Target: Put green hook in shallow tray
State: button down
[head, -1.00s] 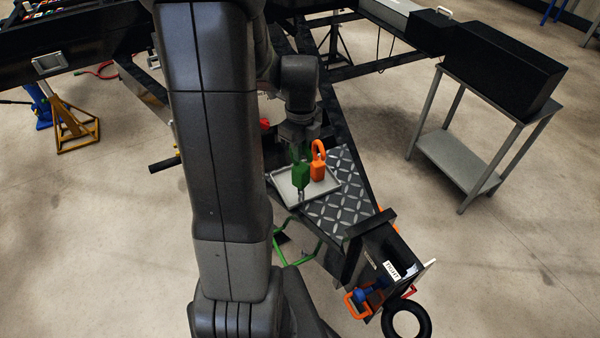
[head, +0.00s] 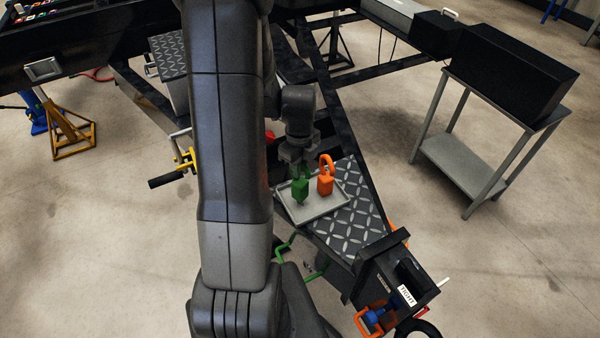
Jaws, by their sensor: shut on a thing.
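The green hook (head: 301,190) is in or just above the shallow tray (head: 318,211), near its left side; I cannot tell whether it touches the tray floor. My gripper (head: 299,168) points down over it and is shut on its upper part, which the fingers partly hide. The tray is grey with a low rim and lies on a dark diamond-plate surface. An orange hook (head: 325,184) stands upright in the tray, just right of the green one.
The diamond-plate surface (head: 352,226) is bare to the right of the tray. A black box (head: 402,285) with a label, holding blue and orange items, is at its front end. Dark frame beams (head: 352,130) run behind. A grey stand (head: 470,165) is at right.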

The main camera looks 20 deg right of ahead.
aim_at(300, 181)
jog(key=shift+f, duration=1.5)
jog(key=shift+f, duration=0.25)
jog(key=c, duration=1.4)
grip_release()
jog(key=shift+r, duration=0.1)
notch_tip(300, 181, up, 12)
jog(key=shift+r, duration=0.15)
